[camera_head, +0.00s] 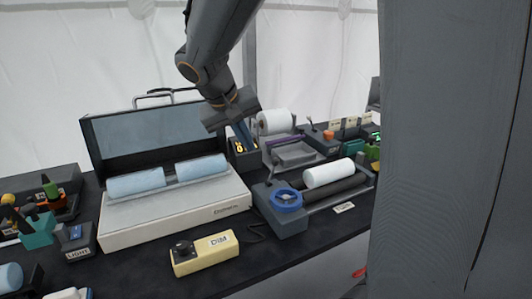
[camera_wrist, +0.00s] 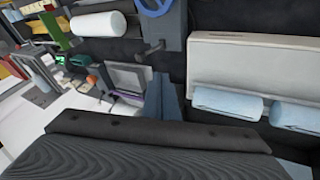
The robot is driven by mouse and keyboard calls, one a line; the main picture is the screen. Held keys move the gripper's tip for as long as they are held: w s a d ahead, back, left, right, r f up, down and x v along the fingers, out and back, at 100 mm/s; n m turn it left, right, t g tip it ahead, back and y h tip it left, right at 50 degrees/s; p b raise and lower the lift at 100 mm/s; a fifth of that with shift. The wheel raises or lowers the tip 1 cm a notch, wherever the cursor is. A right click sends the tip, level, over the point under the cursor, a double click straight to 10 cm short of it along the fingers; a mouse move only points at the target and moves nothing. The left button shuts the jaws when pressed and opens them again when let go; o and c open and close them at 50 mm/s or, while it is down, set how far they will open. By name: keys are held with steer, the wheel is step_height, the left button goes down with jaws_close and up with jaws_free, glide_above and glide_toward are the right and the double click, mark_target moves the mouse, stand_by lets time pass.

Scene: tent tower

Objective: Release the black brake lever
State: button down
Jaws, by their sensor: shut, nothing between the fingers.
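A grey roller device (camera_head: 288,222) with a blue handwheel (camera_head: 286,199) and a white roll (camera_head: 329,173) stands right of the white case. In the wrist view, a small dark lever (camera_wrist: 151,48) sticks out from this device near the handwheel (camera_wrist: 157,6); it looks like the black brake lever. Its exact setting is hard to tell. My gripper (camera_head: 247,138) points down behind the device, its fingers together and empty. In the wrist view, my gripper's fingers (camera_wrist: 162,92) are close to the lever, seemingly apart from it.
The open white case (camera_head: 180,218) with two pale blue rolls stands left of the device. A yellow DIM box (camera_head: 205,254) is in front. Behind are a white roll on a stand (camera_head: 275,122) and a grey tray device (camera_head: 295,153). A grey column (camera_head: 440,150) blocks the right side.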

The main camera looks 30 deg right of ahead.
mark_target(273, 171)
steer(key=d+f+p, duration=0.2)
steer(key=d+f, duration=0.3)
steer(key=shift+w+d, duration=0.15)
steer(key=shift+f, duration=0.1)
stand_by(0.3)
